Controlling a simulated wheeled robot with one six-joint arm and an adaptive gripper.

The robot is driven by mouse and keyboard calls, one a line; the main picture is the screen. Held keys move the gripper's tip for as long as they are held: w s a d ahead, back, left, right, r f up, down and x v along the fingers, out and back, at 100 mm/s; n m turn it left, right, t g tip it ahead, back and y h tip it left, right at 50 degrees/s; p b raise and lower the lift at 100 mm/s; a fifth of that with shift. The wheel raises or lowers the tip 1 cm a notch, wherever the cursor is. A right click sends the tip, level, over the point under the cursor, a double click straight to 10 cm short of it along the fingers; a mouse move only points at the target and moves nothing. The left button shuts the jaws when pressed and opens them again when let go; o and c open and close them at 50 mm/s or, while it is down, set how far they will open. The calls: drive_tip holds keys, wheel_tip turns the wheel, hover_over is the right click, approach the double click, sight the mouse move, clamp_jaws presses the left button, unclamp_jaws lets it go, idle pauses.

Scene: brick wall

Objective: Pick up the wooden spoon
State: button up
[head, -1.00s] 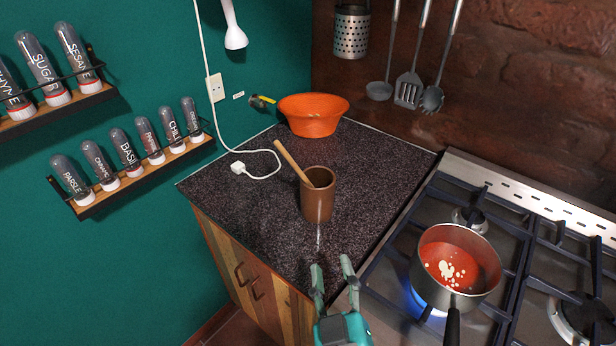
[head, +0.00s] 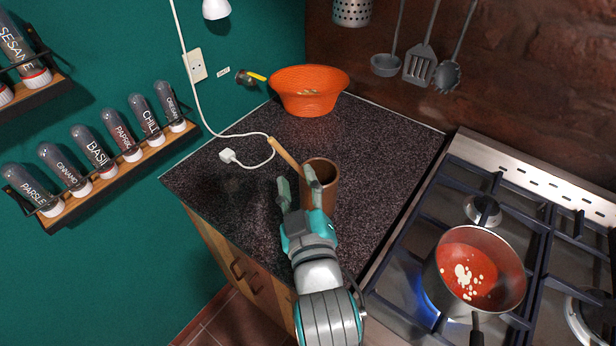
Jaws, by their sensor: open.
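The wooden spoon (head: 285,152) leans in a brown cylindrical holder (head: 328,183) on the dark speckled counter (head: 380,160). Its light handle sticks out over the rim, tilted up to the left; its lower end is hidden inside the holder and behind my gripper. My gripper (head: 297,184) is open and empty in the head view. Its fingers overlap the front left of the holder in the picture, just below the spoon handle. I cannot tell whether they touch either one.
An orange bowl (head: 309,92) stands at the back of the counter. A white plug and cable (head: 229,157) lie to the left. A pot of red sauce (head: 474,274) sits over a lit blue flame on the stove (head: 487,180) at right. Spice racks (head: 128,160) hang on the green wall.

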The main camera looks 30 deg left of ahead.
sight(292, 164)
drive_tip(key=shift+r+x, duration=0.1)
drive_tip(key=shift+x, duration=1.2)
drive_tip(key=shift+r+x, duration=0.15)
drive_tip(key=shift+x, duration=1.15)
drive_tip(key=shift+a, duration=0.1)
drive_tip(key=shift+c, duration=0.3)
clamp_jaws()
